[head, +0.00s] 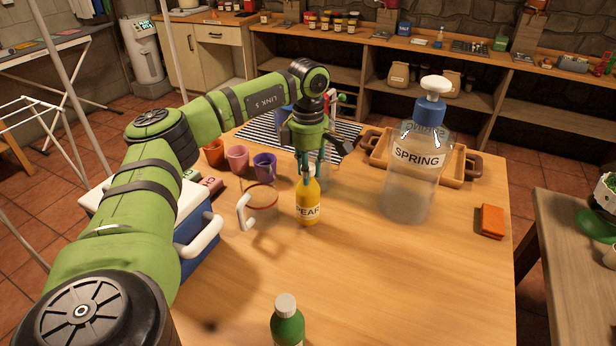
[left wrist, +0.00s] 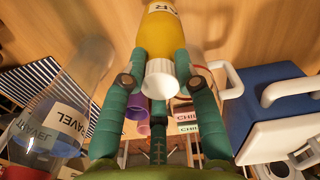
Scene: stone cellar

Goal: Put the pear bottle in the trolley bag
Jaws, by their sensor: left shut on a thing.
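The pear bottle (head: 307,206) is a yellow bottle labelled PEAR, near the middle of the wooden table. In the left wrist view the pear bottle (left wrist: 162,38) shows its yellow body and white cap between the green fingers. My left gripper (head: 309,166) comes down from above and is shut on the bottle's upper part. It also shows in the left wrist view (left wrist: 160,62). The bottle looks upright; I cannot tell whether its base touches the table. No trolley bag shows in these views. My right gripper is not in view.
A clear mug (head: 264,208) and a blue-and-white cooler (head: 206,236) are left of the bottle. Purple (head: 265,165) and pink (head: 237,158) cups stand behind. A large SPRING pump bottle (head: 408,185) is right, a green bottle (head: 287,324) in front. The right front table is clear.

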